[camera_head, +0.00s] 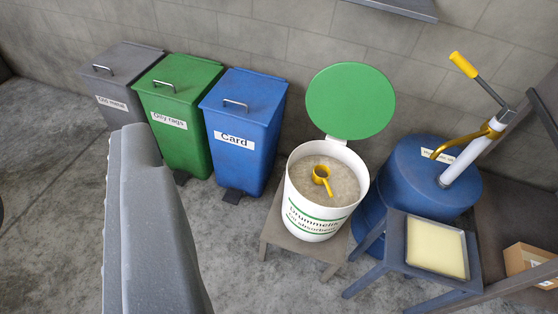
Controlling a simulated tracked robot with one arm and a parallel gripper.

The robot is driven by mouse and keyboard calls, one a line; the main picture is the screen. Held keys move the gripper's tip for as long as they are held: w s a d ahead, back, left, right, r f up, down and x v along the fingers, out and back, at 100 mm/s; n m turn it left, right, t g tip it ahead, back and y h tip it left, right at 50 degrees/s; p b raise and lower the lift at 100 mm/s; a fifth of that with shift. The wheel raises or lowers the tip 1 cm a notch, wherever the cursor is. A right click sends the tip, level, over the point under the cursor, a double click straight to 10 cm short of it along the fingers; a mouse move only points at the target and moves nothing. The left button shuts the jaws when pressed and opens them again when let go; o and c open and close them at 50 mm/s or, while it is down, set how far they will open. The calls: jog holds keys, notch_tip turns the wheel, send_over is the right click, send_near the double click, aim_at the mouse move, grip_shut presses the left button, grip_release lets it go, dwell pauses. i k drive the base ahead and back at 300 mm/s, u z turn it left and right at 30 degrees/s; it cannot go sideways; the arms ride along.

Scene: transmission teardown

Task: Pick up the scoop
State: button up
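The round green lid (350,100) stands raised behind the tub. A large grey part of my gripper (152,230) fills the lower left foreground, apart from the scoop and well to its left. Only one side of it shows, so its opening is hidden.
The tub stands on a low stool (277,242). Grey (113,95), green (180,135) and blue (240,140) bins line the wall to the left. A blue drum (408,175) with a yellow-handled pump is on the right, behind a small stand holding a cream-coloured tray (437,248).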

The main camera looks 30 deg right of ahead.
aim_at(316, 180)
jog(key=z, duration=0.2)
jog(key=i, duration=1.1)
jog(key=z, duration=0.65)
